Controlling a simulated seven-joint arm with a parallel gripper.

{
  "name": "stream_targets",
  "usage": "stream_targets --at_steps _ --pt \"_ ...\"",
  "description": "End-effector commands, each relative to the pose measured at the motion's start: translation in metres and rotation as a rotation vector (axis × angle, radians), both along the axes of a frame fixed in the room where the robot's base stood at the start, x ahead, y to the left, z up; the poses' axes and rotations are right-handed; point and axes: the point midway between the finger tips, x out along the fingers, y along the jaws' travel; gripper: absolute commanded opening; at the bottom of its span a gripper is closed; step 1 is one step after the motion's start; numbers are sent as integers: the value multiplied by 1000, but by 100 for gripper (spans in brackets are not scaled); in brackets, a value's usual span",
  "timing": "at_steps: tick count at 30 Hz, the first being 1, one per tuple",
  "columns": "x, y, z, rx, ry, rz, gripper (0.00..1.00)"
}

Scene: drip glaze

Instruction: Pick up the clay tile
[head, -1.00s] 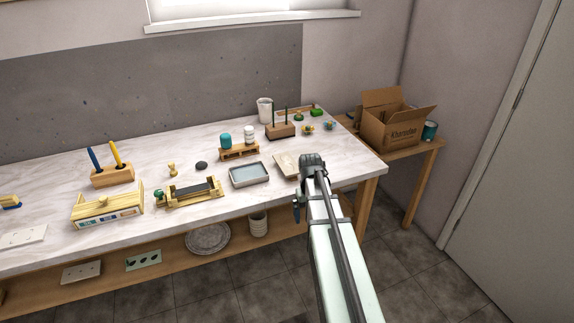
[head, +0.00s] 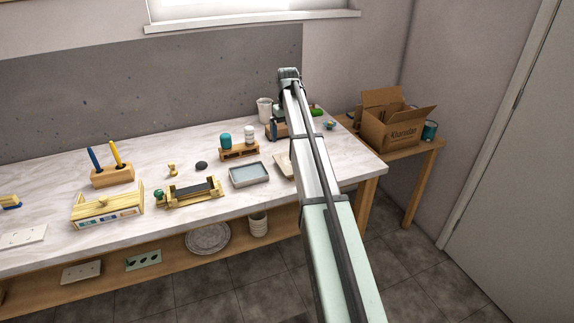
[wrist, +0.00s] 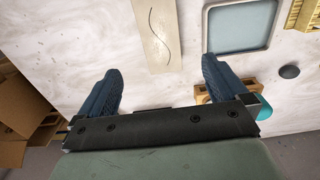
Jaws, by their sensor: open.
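The clay tile, a flat beige slab with a thin curved dark line on it, lies on the marble-look worktop. In the wrist view the tile (wrist: 155,36) is at the top, ahead of my gripper (wrist: 160,84). My gripper is open, its two dark blue fingers wide apart with nothing between them but bare worktop. The tile stays apart from the fingers. In the head view the tile (head: 280,166) shows to the right of the tray, its right side hidden by my arm. In that view my gripper is mostly hidden behind the arm.
A grey-blue tray (head: 250,175) lies beside the tile; it also shows in the wrist view (wrist: 240,27). A wooden stand with jars (head: 239,152) is behind it. A cardboard box (head: 393,122) stands on a side table to the right. A white cup (head: 264,108) is at the back.

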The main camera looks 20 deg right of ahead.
Motion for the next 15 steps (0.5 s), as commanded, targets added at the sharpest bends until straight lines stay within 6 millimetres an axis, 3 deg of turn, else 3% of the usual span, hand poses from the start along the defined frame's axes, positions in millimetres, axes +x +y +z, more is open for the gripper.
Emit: stream_targets --at_steps 9,15 --pt "-1 0 -54 0 2 0 100" --pt "0 0 -69 0 1 -1 100"
